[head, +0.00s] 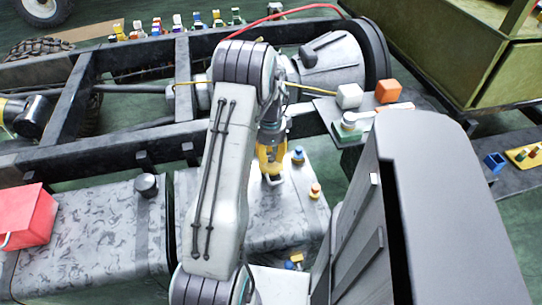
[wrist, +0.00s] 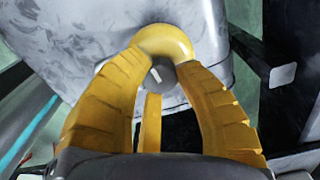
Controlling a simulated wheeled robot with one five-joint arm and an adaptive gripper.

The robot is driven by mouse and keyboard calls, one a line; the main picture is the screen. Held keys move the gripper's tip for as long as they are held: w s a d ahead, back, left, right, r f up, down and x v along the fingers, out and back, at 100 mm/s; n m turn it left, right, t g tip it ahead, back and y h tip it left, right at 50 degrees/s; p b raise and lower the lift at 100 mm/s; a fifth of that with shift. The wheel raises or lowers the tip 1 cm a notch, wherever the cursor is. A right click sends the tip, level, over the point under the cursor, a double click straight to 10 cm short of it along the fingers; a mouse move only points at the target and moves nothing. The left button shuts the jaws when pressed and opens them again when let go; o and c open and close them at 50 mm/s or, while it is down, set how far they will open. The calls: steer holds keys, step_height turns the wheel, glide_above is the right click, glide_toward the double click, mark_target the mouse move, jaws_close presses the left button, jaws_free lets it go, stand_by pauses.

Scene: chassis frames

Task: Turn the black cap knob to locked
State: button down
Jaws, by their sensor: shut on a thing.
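My gripper (head: 270,165) has yellow fingers and reaches down to the right-hand grey tank top in the head view. In the wrist view the fingers of my gripper (wrist: 162,75) close in on both sides of a small round dark-grey knob, which I take for the black cap knob (wrist: 166,82). A short white mark shows on it. A smooth yellow round part (wrist: 165,41) lies just beyond it. My fingers hide the knob's sides, and I cannot tell its locked position. In the head view my gripper hides most of it.
A blue-topped knob (head: 298,155) and an orange knob (head: 315,190) stand right of my gripper. Another black cap (head: 147,185) sits on the left tank, near a red box (head: 24,215). The dark chassis rail (head: 105,150) runs behind. White (head: 349,96) and orange (head: 388,91) blocks lie right.

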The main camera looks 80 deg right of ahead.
mark_target(270, 156)
steer(key=shift+a+f+m, duration=0.1)
steer(key=shift+a+m, duration=0.05)
steer(key=shift+m, duration=0.55)
steer(key=c, duration=0.9)
jaws_free()
steer(key=shift+o, duration=0.2)
step_height(270, 156, up, 12)
stand_by(0.6)
